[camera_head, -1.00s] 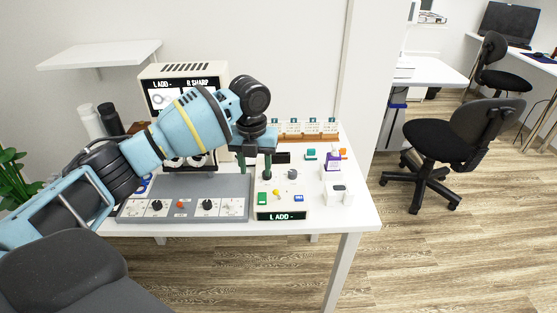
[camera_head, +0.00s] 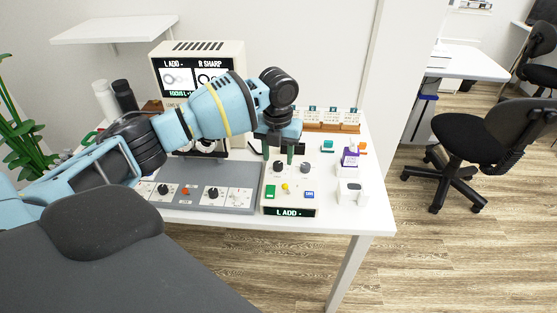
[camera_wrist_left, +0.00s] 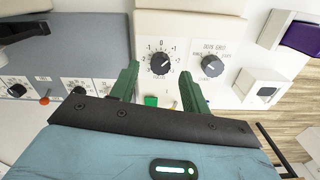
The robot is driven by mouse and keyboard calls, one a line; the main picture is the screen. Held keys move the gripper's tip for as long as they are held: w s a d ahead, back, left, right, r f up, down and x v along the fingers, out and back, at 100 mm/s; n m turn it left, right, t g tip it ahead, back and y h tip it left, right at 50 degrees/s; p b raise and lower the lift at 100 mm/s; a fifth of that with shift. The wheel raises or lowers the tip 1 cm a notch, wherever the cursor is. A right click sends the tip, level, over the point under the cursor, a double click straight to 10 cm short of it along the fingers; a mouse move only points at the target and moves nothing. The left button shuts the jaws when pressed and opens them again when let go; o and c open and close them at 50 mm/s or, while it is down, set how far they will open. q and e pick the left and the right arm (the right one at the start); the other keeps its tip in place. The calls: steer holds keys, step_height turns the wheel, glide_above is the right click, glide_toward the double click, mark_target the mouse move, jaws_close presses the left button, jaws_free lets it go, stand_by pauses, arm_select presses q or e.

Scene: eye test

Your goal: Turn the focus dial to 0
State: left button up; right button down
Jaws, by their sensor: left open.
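A cream control box (camera_head: 272,205) stands on the white table, with a front display reading "L ADD -". The focus dial (camera_head: 278,167) is a black knob on its top. In the left wrist view, the dial (camera_wrist_left: 160,64) sits inside a printed number scale with 0 at the top; its pointer seems to lean up and right of 0, but is small. My left gripper (camera_head: 279,153) is open, its green fingers above the box. In the wrist view its fingertips (camera_wrist_left: 159,72) lie either side of the dial, with gaps showing. My right gripper is not in view.
A grey knob (camera_head: 305,168) is close right of the dial. Green (camera_head: 270,191) and blue (camera_head: 309,194) buttons and a yellow lever (camera_head: 285,187) are in front.

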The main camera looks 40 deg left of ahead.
mark_target(278, 166)
arm_select(q)
steer(key=shift+f, duration=1.2)
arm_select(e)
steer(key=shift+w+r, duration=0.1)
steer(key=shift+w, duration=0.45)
arm_select(q)
steer(key=c, duration=1)
steer(key=shift+d+r+n+p, duration=0.1)
steer(key=shift+r+n+p, duration=0.1)
steer(key=shift+n+p, duration=1.05)
steer(key=shift+n, duration=0.55)
steer(key=shift+n+p, duration=0.55)
steer(key=shift+n, duration=0.65)
steer(key=shift+f+n+p, duration=0.15)
steer(key=shift+n+p, duration=0.35)
steer(key=shift+n, duration=1)
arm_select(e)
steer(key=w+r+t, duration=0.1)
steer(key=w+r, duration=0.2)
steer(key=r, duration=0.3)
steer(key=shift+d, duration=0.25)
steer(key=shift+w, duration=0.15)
